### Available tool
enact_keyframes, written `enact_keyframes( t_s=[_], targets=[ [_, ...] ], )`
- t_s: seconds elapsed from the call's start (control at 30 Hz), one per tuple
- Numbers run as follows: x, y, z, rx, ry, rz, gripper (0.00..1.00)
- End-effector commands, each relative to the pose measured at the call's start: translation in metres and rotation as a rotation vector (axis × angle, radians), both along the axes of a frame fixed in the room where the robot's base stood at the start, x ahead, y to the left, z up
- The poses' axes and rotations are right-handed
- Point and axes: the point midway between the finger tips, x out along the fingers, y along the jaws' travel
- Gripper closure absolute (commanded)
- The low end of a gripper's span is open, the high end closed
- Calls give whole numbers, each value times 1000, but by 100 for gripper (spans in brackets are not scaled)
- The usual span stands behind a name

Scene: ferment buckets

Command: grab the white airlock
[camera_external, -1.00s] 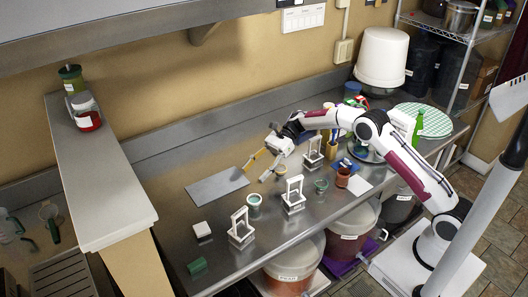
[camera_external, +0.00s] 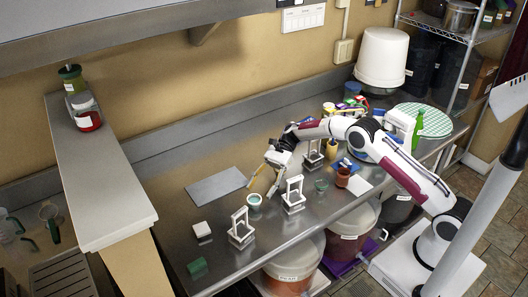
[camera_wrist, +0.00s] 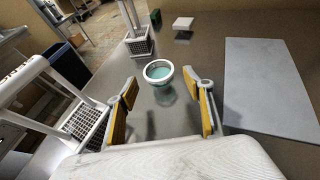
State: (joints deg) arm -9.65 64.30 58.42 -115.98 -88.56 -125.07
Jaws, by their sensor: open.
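A small round white-rimmed cup with a teal inside (camera_external: 254,200) stands upright on the steel counter. I take it to be the white airlock. In the wrist view the cup (camera_wrist: 159,73) is ahead of my gripper, nearly centred between the two fingers. My gripper (camera_external: 263,184) is open and empty, with its yellow-padded fingers spread and tilted down close beside the cup. In the wrist view my gripper (camera_wrist: 167,100) shows a clear gap between the pads, and neither finger appears to touch the cup.
White upright frames stand near the cup, one at front left (camera_external: 241,229) and one at right (camera_external: 293,195). A grey flat sheet (camera_external: 216,186) lies behind left. A white block (camera_external: 202,230) and a green block (camera_external: 197,266) lie further left. Bare counter surrounds the cup.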

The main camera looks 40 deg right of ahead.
Motion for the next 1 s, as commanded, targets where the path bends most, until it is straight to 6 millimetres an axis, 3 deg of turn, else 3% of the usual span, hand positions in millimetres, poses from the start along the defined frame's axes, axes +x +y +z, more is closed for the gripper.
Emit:
enact_keyframes(
  t_s=[0.57,1.0],
  targets=[
    [-5,10,-4,-1,0,0,48],
    [-22,46,-20,-1,1,1,48]
  ],
)
